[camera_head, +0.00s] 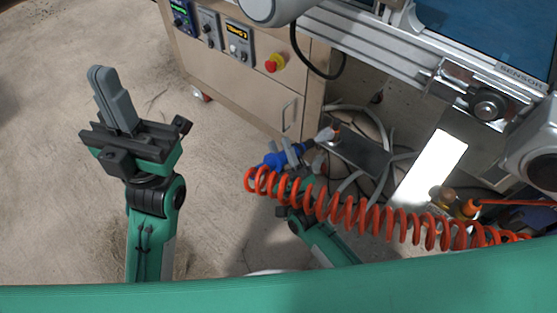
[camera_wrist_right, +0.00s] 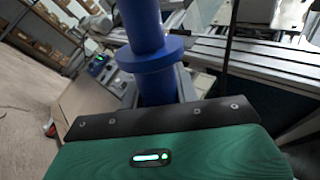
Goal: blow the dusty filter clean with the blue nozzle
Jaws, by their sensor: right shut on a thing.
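The blue nozzle (camera_head: 275,160) is in the middle of the head view, its tip pointing up and right. It fills the centre of the right wrist view as a blue cylinder with a collar (camera_wrist_right: 155,52). My right gripper (camera_head: 287,158) is shut on it. A small pale patch (camera_head: 326,133) shows at the tip, beside a flat dark-grey plate (camera_head: 362,157). I cannot tell whether this plate is the filter, and no dust is clear on it. My left gripper (camera_head: 98,75) is at the left, raised and empty, its grey fingers together.
A coiled orange hose (camera_head: 350,214) runs right from the nozzle across my right arm. A beige cabinet (camera_head: 262,95) with a red button stands behind. A metal rail (camera_head: 370,50) crosses the upper right. A bright white panel (camera_head: 432,168) and loose grey hoses lie below. Floor is clear at left.

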